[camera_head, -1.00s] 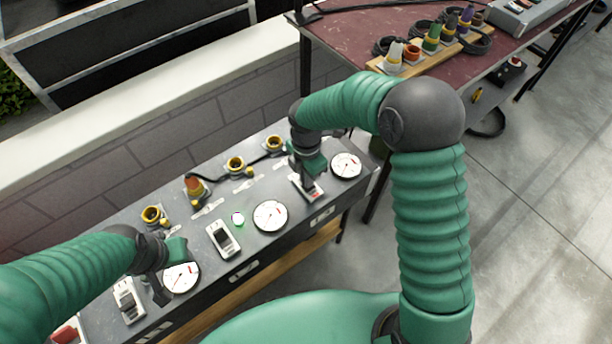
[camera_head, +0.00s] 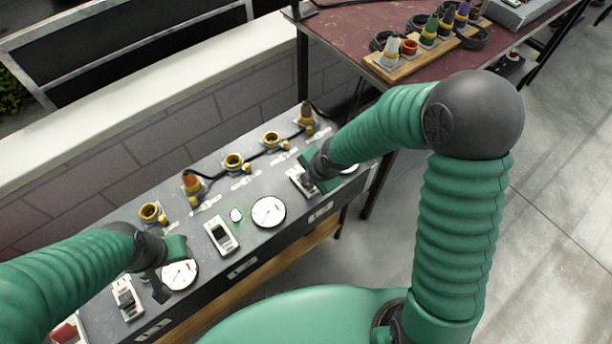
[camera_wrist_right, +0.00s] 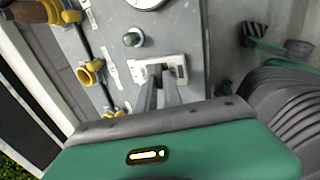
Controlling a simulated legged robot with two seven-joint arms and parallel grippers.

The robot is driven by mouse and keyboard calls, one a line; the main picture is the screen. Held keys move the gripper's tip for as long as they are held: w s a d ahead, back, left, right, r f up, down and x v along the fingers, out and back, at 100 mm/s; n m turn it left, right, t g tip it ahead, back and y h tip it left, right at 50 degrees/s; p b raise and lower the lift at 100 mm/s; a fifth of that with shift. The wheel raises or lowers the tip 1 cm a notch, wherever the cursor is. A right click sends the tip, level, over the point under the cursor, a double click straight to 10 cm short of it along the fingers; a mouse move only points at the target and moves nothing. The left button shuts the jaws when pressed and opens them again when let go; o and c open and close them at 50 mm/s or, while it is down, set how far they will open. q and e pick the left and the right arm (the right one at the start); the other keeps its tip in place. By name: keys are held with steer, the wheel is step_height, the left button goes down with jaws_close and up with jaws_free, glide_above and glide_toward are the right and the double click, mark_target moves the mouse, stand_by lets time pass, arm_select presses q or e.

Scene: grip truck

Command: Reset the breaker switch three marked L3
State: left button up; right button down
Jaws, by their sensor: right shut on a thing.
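The breaker switch (camera_head: 297,172) at my right gripper is a white-framed unit at the right part of the grey panel (camera_head: 262,190); its frame also shows in the right wrist view (camera_wrist_right: 180,68). My right gripper (camera_wrist_right: 157,72) is shut on its lever, inside the frame, and the fingers hide most of it. Another breaker switch (camera_head: 221,236) is mid-panel, and one more (camera_head: 127,300) is at the lower left. The L3 marking is not readable. My left gripper (camera_head: 168,275) hangs by the left gauge (camera_head: 181,274); its finger gap is unclear.
A dark red table (camera_head: 350,30) with coloured plugs stands behind right. Grey floor (camera_head: 560,230) is open at right.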

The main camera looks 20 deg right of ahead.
arm_select(q)
steer(key=shift+f, duration=0.4)
arm_select(e)
steer(key=shift+s+d+f+t, duration=0.15)
steer(key=shift+d+t, duration=0.15)
steer(key=shift+t, duration=0.2)
arm_select(q)
steer(key=shift+b, duration=0.3)
arm_select(e)
steer(key=c, duration=1.7)
jaws_free()
arm_select(q)
steer(key=shift+d, duration=0.2)
arm_select(e)
steer(key=shift+o, duration=1.1)
steer(key=shift+d, duration=0.1)
arm_select(q)
steer(key=shift+r, duration=0.1)
arm_select(e)
steer(key=shift+s, duration=0.1)
